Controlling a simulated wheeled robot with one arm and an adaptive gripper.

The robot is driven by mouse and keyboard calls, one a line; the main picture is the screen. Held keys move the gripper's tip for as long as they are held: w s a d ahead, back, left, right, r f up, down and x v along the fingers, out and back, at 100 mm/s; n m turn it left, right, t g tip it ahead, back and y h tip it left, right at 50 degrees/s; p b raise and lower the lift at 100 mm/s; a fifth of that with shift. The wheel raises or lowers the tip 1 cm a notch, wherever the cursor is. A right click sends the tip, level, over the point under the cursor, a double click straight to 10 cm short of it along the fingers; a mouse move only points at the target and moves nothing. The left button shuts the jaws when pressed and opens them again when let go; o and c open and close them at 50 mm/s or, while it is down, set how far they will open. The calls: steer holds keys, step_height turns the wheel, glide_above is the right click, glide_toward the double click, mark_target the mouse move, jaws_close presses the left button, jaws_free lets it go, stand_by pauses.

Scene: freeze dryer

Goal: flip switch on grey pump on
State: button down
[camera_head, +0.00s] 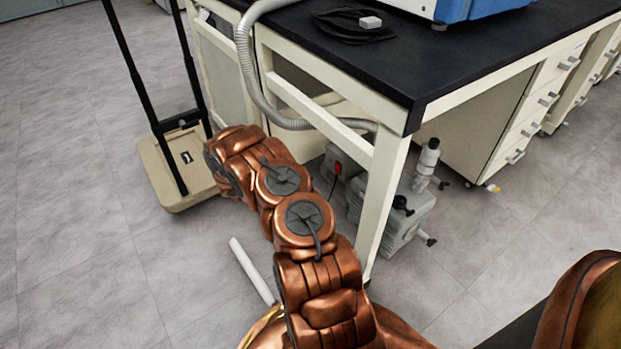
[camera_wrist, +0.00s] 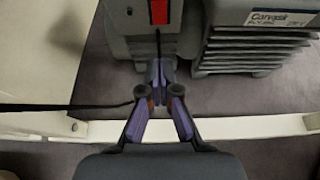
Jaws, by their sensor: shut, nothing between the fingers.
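The grey pump (camera_head: 405,215) stands on the floor under the black-topped bench in the head view. Its smaller box with a red switch (camera_head: 337,168) sits further left, beside the bench leg. In the wrist view the pump's ribbed body (camera_wrist: 252,45) is at the upper right, and the red switch (camera_wrist: 159,11) is at the top middle, partly cut by the frame edge. My gripper (camera_wrist: 160,72) is shut and empty, with its fingertips just below the switch in the picture. Whether the tips touch the pump box is unclear. In the head view my arm hides the gripper.
The bench frame's leg (camera_head: 385,190) and rails stand close to my arm. A grey hose (camera_head: 245,60) runs down to the pump. A beige cart (camera_head: 165,170) with a black handle stands at left.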

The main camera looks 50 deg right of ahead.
steer(key=b, duration=0.4)
glide_toward(337, 168)
steer(key=s+d+f, duration=0.1)
steer(key=d+f, duration=0.3)
steer(key=f, duration=0.1)
steer(key=shift+s+d+r, duration=0.1)
steer(key=shift+s+d, duration=0.05)
steer(key=shift+d, duration=0.3)
steer(key=shift+s+d+r, duration=0.1)
steer(key=shift+d, duration=0.35)
steer(key=shift+s+d, duration=0.1)
steer(key=shift+d, duration=0.05)
steer(key=shift+f, duration=0.15)
steer(key=shift+d, duration=0.1)
steer(key=shift+r, duration=0.95)
